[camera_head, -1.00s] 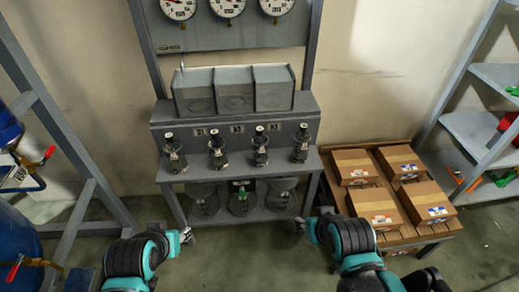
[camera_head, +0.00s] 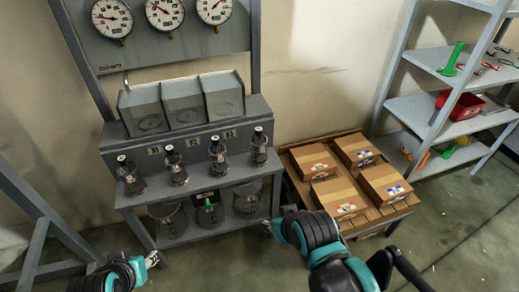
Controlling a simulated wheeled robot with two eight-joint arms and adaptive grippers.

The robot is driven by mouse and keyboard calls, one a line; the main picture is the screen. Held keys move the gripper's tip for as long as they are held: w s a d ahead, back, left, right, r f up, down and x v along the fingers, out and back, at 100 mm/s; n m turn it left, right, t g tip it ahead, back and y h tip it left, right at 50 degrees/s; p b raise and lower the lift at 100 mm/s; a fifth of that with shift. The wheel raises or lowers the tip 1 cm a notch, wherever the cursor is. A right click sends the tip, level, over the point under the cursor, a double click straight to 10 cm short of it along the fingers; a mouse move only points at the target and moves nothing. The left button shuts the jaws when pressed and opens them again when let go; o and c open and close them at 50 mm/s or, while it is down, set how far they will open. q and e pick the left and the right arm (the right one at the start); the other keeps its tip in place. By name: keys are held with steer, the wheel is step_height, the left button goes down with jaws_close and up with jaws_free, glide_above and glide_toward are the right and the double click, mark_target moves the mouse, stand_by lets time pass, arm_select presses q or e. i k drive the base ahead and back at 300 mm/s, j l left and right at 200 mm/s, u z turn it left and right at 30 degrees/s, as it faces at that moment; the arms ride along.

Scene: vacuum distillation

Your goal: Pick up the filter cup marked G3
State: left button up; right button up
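No cup marked G3 can be made out for certain. Three grey bins (camera_head: 186,107) stand on the upper ledge of a grey bench, each with a faint round shape. Small label plates (camera_head: 192,143) below them are too blurred to read surely. Several dark bottle-like vessels with black tops (camera_head: 175,166) stand upright in a row on the shelf in front. My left gripper (camera_head: 152,259) is low at the bench's front left, apart from the vessels. My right gripper (camera_head: 269,227) is by the bench's front right leg. Both look empty; their finger openings are too small to judge.
Large clear round vessels (camera_head: 168,219) sit on the bench's lower shelf. A low wooden table (camera_head: 297,163) with several cardboard boxes (camera_head: 338,199) stands close to its right. A shelf rack (camera_head: 420,124) with a red bin (camera_head: 461,106) is farther right. Gauges (camera_head: 165,14) hang above.

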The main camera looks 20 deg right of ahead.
mark_target(258, 142)
steer(key=i+l, duration=0.2)
steer(key=i, duration=0.25)
steer(key=i+l+z, duration=0.1)
steer(key=i+l, duration=0.15)
steer(key=i, duration=0.2)
steer(key=z, duration=1.55)
steer(key=i+j, duration=0.05)
